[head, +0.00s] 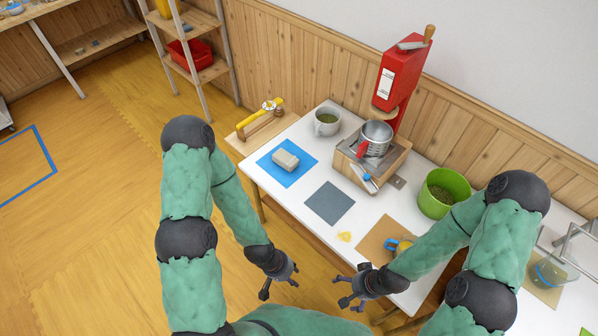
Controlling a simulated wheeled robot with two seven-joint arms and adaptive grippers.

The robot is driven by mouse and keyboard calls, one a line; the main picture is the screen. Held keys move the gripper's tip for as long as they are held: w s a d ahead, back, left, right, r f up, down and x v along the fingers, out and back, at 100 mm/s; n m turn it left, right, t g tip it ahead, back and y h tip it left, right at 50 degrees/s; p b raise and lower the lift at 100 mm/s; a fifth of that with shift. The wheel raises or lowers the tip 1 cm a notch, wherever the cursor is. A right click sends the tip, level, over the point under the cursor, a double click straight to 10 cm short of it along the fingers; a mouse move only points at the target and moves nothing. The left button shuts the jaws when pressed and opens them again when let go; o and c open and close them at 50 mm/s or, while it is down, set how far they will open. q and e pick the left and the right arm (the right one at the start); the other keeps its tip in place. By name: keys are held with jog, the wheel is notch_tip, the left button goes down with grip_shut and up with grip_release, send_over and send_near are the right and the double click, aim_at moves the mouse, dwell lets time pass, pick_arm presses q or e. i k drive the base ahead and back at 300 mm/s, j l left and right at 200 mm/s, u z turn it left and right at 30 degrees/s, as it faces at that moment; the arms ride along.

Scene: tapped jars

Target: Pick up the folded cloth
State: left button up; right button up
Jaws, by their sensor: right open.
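The folded cloth (285,161) looks like a small beige-grey pad. It lies on a blue square mat (268,168) at the left part of the white table. My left gripper (280,290) is off the table's front edge, below and apart from the cloth. Its fingers look spread, with nothing between them. My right gripper (343,291) is near the table's front edge, right of my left gripper. It is open and empty, well away from the cloth. Nothing covers the cloth.
A dark grey square mat (330,203) lies bare on the white table (295,203). A grey mug (327,122) stands behind the cloth. A red machine (398,80), metal pot (376,138) and green bowl (444,191) stand to the right. A blue-yellow object (400,245) lies near my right forearm.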

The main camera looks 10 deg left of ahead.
aim_at(284, 159)
jog(key=i+j+z, duration=0.45)
jog(key=j+z, duration=0.25)
jog(key=j, duration=0.15)
jog(key=i+j+z, duration=0.2)
jog(key=j, duration=0.15)
